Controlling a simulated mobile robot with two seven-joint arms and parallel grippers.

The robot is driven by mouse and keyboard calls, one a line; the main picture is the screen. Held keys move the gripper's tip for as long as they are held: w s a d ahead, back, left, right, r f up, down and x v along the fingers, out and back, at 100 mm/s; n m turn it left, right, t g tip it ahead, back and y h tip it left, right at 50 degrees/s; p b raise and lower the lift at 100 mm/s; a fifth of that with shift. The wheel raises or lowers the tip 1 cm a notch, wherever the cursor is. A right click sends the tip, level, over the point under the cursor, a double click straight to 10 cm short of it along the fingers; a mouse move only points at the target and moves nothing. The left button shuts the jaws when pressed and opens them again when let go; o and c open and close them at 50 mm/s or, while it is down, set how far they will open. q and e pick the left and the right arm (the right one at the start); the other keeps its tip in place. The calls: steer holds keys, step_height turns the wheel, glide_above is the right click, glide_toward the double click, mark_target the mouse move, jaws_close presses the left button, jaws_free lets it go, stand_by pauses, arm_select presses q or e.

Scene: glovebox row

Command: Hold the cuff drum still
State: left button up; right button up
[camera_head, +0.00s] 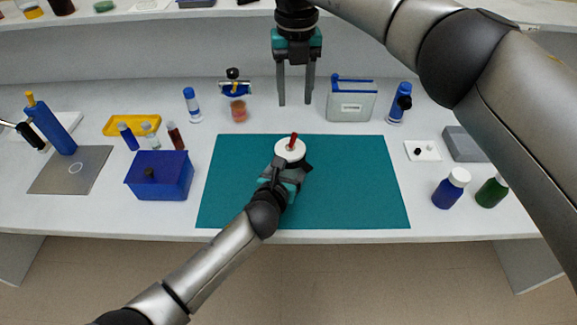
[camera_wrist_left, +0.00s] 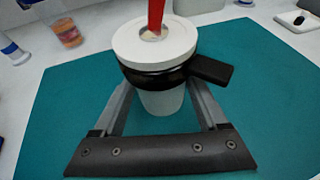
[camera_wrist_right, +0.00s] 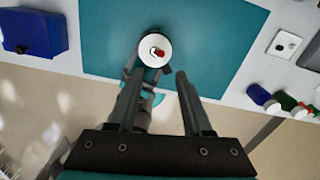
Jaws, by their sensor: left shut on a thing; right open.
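The cuff drum (camera_head: 290,150) stands upright on the teal mat (camera_head: 350,185). It has a white disc top, and a red piece (camera_head: 293,141) sticks up from its centre. In the left wrist view the drum (camera_wrist_left: 155,42) shows a black band with a side tab below the disc and a pale body. My left gripper (camera_head: 287,168) is shut on the drum, one finger on each side. My right gripper (camera_head: 295,103) is open and empty, pointing down above the bench behind the drum. The right wrist view shows the drum (camera_wrist_right: 155,49) beyond its fingers.
A blue box (camera_head: 160,175), a yellow tray (camera_head: 131,125) and small vials stand left of the mat. A grey-white container (camera_head: 351,101) stands behind it. Blue (camera_head: 451,188) and green (camera_head: 491,191) bottles stand at the right. The mat around the drum is clear.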

stand_by(0.4)
steer(key=shift+f, duration=0.2)
steer(key=shift+c, duration=1.4)
steer(key=w+f+n+t+y, duration=0.1)
steer(key=f+n, duration=0.1)
steer(key=w+f+n+t+y, duration=0.1)
steer(key=w+f+n, duration=0.1)
steer(key=f+n, duration=0.1)
steer(key=w+f+n+t+y, duration=0.1)
steer(key=w+f+n, duration=0.1)
steer(key=shift+a+f+y, duration=0.2)
steer(key=shift+f+y, duration=0.05)
steer(key=shift+y, duration=0.05)
jaws_close()
step_height(320, 180, down, 5)
steer(key=w+d+n+t+y, duration=0.25)
steer(key=n+t, duration=0.25)
steer(key=n, duration=0.4)
steer(key=s+d+n+t+y, duration=0.2)
steer(key=s+d+t, duration=0.4)
steer(key=s, duration=0.7)
steer(key=shift+s+d+f+n+y, duration=0.2)
steer(key=shift+d+f+n+y, duration=0.2)
steer(key=shift+d+y, duration=0.6)
steer(key=shift+d, duration=0.15)
